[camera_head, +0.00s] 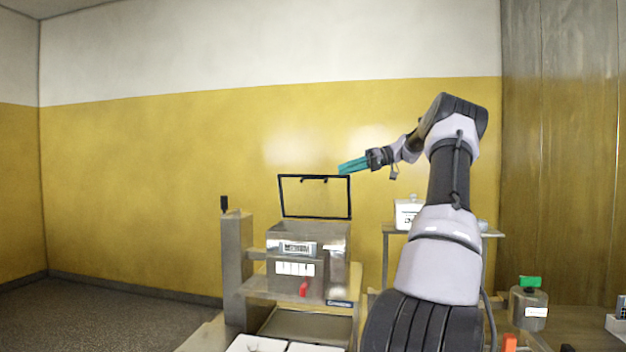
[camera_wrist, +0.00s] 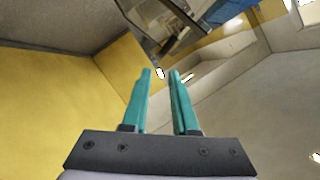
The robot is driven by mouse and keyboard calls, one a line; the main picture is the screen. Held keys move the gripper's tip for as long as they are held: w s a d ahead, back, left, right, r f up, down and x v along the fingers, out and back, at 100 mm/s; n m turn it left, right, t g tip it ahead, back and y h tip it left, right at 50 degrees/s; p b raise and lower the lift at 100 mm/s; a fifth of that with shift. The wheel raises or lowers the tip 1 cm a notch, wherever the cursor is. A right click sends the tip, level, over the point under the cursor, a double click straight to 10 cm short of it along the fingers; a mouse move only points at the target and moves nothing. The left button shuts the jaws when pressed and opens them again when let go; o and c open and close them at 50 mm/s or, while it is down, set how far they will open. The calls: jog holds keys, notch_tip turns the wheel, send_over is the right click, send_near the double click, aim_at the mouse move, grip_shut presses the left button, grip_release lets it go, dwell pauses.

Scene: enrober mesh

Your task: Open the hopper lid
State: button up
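The hopper lid (camera_head: 350,197) is a clear panel with a black frame. In the head view it stands upright, raised at the back of the grey metal hopper box (camera_head: 338,238), whose top is uncovered. My gripper (camera_head: 342,169) has teal fingers and is just above and beside the lid's upper right corner; I cannot tell whether it touches the frame. In the wrist view my gripper's fingers (camera_wrist: 160,72) are apart with nothing between them. A dark-edged part shows beyond the tips there, but I cannot tell for sure what it is.
A post with a black handle (camera_head: 224,203) stands left of the hopper. A red knob (camera_head: 304,287) sits on its front. A side table with a white box (camera_head: 407,213) is at the right behind. A jar with a green top (camera_head: 529,306) stands at lower right.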

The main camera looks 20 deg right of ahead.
aim_at(317, 178)
jog(key=x, duration=1)
jog(key=shift+a, duration=0.15)
jog(key=shift+c, duration=0.4)
grip_shut()
jog(key=shift+f, duration=0.1)
dwell(0.6)
